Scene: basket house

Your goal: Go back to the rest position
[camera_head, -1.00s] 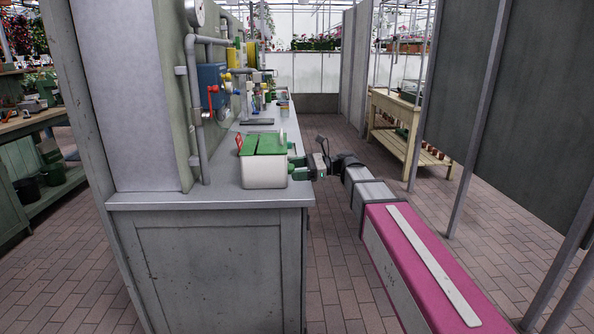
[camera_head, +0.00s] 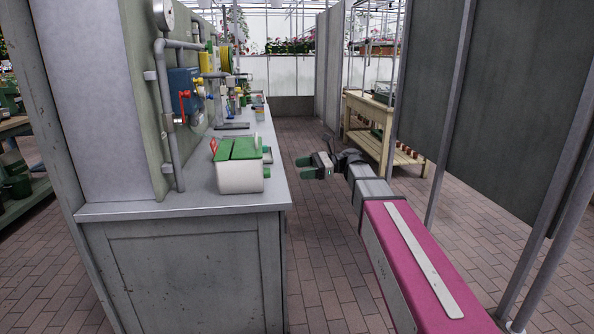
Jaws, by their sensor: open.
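My gripper (camera_head: 299,168) is open and empty at the end of my arm. It hangs over the aisle, just right of the grey counter's (camera_head: 200,200) edge. A clear gap lies between it and the counter. A white basket with a green lid (camera_head: 240,178) stands upright on the counter's near end, left of my gripper. A red tag shows at its left side, and a green part sticks out on its right side.
Pipes with a red valve handle (camera_head: 184,94) run up the wall panel behind the counter. Several small items stand farther back on the counter. Dark partition panels (camera_head: 510,110) and a wooden potting bench (camera_head: 385,130) stand on the right. The brick aisle (camera_head: 310,230) between is clear.

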